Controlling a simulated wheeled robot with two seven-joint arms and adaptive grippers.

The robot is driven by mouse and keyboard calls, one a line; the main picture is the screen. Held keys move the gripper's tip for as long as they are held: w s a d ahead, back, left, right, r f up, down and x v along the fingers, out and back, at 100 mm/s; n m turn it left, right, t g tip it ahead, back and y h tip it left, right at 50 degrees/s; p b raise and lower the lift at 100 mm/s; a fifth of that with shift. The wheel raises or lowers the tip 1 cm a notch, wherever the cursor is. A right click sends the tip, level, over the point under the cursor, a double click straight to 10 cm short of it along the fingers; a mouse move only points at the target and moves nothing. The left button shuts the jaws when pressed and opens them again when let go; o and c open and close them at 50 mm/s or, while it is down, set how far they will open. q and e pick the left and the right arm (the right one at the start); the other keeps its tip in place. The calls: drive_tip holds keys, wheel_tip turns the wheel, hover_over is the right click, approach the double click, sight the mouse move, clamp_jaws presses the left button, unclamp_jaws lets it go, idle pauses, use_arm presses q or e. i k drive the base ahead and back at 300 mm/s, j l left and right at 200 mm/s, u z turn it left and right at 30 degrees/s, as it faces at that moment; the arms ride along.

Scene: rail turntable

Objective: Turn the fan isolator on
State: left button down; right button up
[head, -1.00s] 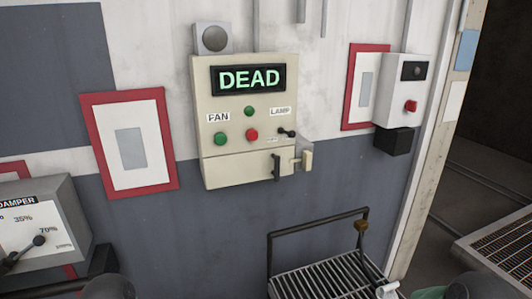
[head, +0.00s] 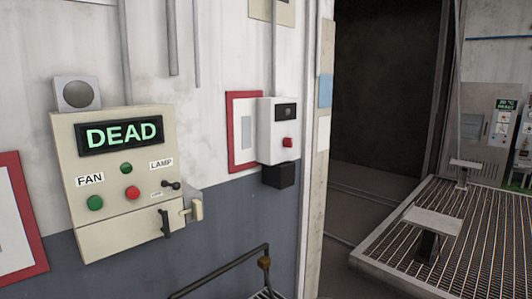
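A cream control box (head: 95,235) hangs on the wall at the left. Its display (head: 122,136) reads DEAD in green. Below are a FAN label (head: 89,180), two green buttons, a red button (head: 132,193) and a LAMP label (head: 161,164) above a small black toggle (head: 171,186). A black handle (head: 165,224) stands roughly vertical on its lower front. A pale lever (head: 196,210) sticks out at its right side. No readable label marks either as the fan isolator. Neither gripper is in view.
A white box (head: 272,140) with a red knob (head: 287,142) is on the wall further right. A dark opening (head: 385,90) lies beyond the wall's edge. A grated platform (head: 360,258) is at the right. A dark rail (head: 225,270) stands below the control box.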

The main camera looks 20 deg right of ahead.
sight(287, 142)
drive_tip(key=l+z, duration=0.1)
drive_tip(key=z, duration=0.75)
drive_tip(key=i+l+z, duration=0.1)
drive_tip(key=z, duration=0.35)
drive_tip(key=i+z, duration=0.1)
drive_tip(key=z, duration=0.75)
drive_tip(key=i+z, duration=0.1)
drive_tip(key=i, duration=1.85)
drive_tip(key=i+u, duration=0.4)
drive_tip(key=i+l+u, duration=0.2)
drive_tip(key=u, duration=0.2)
drive_tip(key=i+l+u, duration=0.25)
drive_tip(key=u, duration=0.15)
drive_tip(key=i, duration=0.05)
